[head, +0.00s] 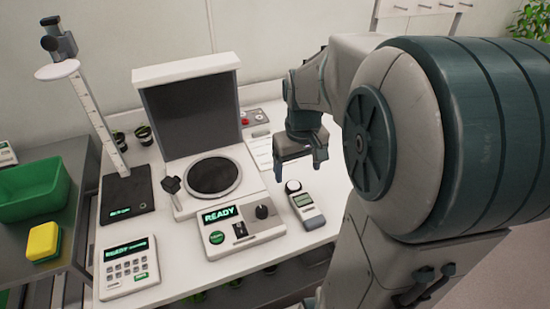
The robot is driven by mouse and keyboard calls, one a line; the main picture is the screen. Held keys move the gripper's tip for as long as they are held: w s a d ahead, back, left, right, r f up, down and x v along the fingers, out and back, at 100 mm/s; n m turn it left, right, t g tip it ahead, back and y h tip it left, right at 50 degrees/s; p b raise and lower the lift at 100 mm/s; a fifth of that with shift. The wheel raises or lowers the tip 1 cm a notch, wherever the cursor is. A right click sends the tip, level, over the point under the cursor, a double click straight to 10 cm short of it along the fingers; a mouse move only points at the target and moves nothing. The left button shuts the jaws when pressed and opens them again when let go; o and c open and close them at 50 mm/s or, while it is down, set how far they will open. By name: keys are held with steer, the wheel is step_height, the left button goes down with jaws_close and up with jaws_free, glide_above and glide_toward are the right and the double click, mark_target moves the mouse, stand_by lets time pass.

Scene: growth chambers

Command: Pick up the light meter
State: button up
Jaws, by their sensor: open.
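My gripper (299,170) is above the bench, just behind and above the light meter in the head view. It points down with its fingers apart and nothing between them. My gripper and the light meter appear apart. My arm hides the bench to the right.
Left of the meter is a machine (240,226) with a round dark plate and upright dark panel. A keypad device (129,267), a height gauge (100,130), a green bin (30,188) and a yellow sponge (43,242) are further left. A red-button box (252,118) stands behind.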

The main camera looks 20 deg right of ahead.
steer(key=w+d+f, duration=0.2)
steer(key=d+f, duration=0.1)
glide_above(304, 202)
steer(key=shift+g, duration=0.3)
steer(key=f, duration=0.8)
steer(key=shift+a, duration=0.25)
steer(key=shift+d+f, duration=0.15)
steer(key=shift+f, duration=1.25)
steer(key=shift+d+f, duration=0.1)
steer(key=shift+f, duration=1.25)
steer(key=c, duration=1.2)
